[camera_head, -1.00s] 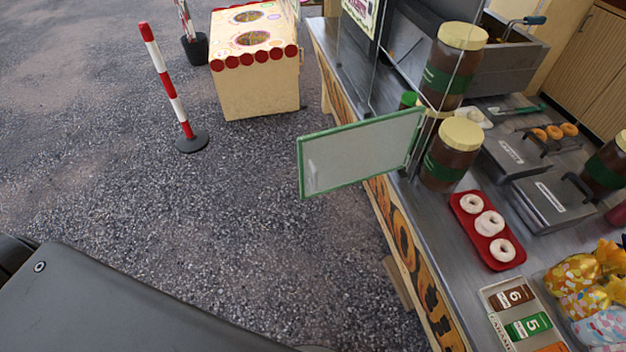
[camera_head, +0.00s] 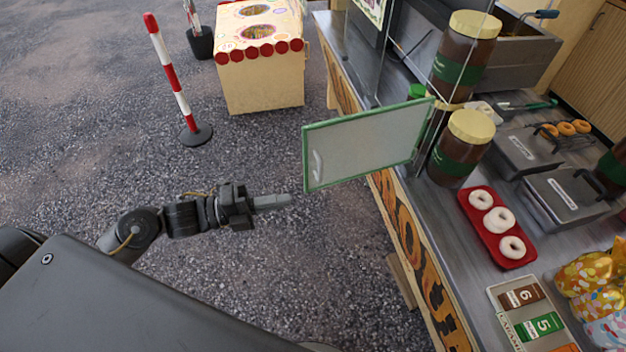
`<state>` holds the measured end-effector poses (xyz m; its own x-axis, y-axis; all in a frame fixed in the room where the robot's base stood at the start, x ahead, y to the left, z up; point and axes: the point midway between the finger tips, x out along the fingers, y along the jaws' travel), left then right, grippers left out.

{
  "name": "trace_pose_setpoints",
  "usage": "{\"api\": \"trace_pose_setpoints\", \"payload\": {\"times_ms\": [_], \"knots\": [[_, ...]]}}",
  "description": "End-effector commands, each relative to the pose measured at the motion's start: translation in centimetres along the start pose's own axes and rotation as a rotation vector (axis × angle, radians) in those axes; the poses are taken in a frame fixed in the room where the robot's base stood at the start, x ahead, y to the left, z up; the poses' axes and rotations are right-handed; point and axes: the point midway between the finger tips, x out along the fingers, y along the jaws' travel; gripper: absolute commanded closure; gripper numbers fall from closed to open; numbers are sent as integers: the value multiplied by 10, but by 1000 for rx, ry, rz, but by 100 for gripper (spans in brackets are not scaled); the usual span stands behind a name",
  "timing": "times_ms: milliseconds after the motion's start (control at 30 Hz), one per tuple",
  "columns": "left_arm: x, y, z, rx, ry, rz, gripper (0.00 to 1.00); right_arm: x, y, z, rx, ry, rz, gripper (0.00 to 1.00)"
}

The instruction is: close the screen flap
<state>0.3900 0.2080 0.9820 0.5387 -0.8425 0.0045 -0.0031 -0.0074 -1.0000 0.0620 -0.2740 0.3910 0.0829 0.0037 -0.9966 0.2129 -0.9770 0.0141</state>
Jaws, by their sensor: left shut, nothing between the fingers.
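The screen flap (camera_head: 362,143) is a pale, see-through panel in a green frame. It stands swung out from the counter over the gravel, joined at its right edge near the glass screen. A small whitish handle (camera_head: 318,166) shows near its free left edge. My left gripper (camera_head: 288,200) is shut and empty, to the left of and below the flap's free lower corner. It appears apart from the flap in the picture. My right gripper is not in view.
The metal counter (camera_head: 475,263) runs down the right, with large brown jars (camera_head: 462,148) beside the flap's hinge side and a red tray (camera_head: 483,231) of doughnuts. A striped post (camera_head: 170,75) and a cream box (camera_head: 262,85) stand on the open gravel.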

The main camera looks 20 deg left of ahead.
Motion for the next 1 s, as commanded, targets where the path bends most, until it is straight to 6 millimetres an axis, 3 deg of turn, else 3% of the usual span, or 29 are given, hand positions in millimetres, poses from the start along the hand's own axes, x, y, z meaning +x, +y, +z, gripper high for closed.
{"api": "trace_pose_setpoints", "payload": {"times_ms": [267,667,800,1000], "knots": [[21,-4,2,-3,-4,-5,100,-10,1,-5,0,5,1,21],[102,-4,2,-6,-4,-3,100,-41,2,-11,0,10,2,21],[93,-2,22,-4,-6,3,100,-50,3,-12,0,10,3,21],[88,-1,37,-3,-5,1,100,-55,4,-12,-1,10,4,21]]}}
